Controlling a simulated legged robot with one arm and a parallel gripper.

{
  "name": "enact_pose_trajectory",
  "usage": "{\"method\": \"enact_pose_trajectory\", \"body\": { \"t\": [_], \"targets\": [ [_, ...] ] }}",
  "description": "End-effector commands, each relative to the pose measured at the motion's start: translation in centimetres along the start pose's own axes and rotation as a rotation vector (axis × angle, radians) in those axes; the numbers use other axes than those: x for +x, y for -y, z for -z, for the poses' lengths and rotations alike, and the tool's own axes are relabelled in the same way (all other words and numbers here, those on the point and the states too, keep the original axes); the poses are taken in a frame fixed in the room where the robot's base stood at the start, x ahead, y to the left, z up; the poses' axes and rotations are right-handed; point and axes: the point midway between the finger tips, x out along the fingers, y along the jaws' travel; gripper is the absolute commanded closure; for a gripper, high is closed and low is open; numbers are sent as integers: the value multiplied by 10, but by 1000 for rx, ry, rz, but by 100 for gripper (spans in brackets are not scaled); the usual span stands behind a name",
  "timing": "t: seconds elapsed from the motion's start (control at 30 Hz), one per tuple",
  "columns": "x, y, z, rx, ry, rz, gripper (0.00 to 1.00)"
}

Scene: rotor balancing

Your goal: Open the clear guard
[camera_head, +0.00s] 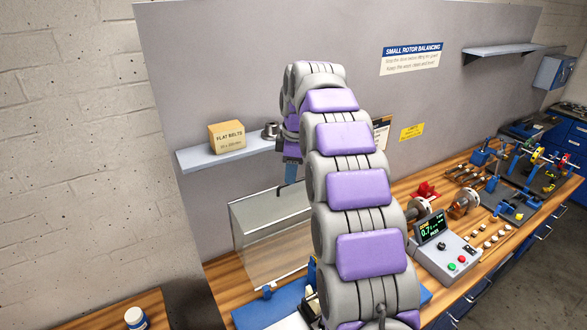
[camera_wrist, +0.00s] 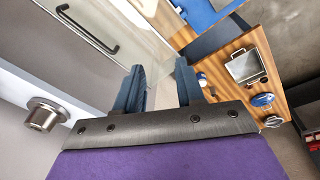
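The clear guard (camera_head: 272,245) is a see-through box with a grey top edge, standing on the bench left of my arm in the head view. It looks closed, and my arm hides its right side. In the wrist view, a black bar handle (camera_wrist: 88,32) is at the upper left, by the clear panel (camera_wrist: 135,50). My gripper (camera_wrist: 158,72) has its two blue fingers apart with nothing held between them. The handle is to the left of the fingers, not between them. In the head view, my gripper (camera_head: 291,172) is above the guard's top edge, partly hidden by my arm.
A wall shelf (camera_head: 195,160) holds a yellow flat belts box (camera_head: 227,136) and a metal part (camera_head: 270,131), close to my gripper. A control box with a screen (camera_head: 445,258), rotors and tools crowd the bench on the right. A blue base (camera_head: 262,310) lies below the guard.

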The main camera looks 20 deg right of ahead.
Motion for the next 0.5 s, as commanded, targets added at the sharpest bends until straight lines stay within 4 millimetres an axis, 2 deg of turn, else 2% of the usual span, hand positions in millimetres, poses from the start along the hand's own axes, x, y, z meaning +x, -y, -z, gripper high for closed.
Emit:
{"method": "enact_pose_trajectory", "body": {
  "t": [0.03, 0.2, 0.33, 0.5],
  "targets": [
    [-6, -18, 0, -43, -4, -12, 62],
    [-13, -62, -4, -214, -13, -50, 62],
    [-14, -91, -10, -343, -13, -83, 62],
    [-14, -115, -18, -485, -6, -113, 62]
  ]
}}
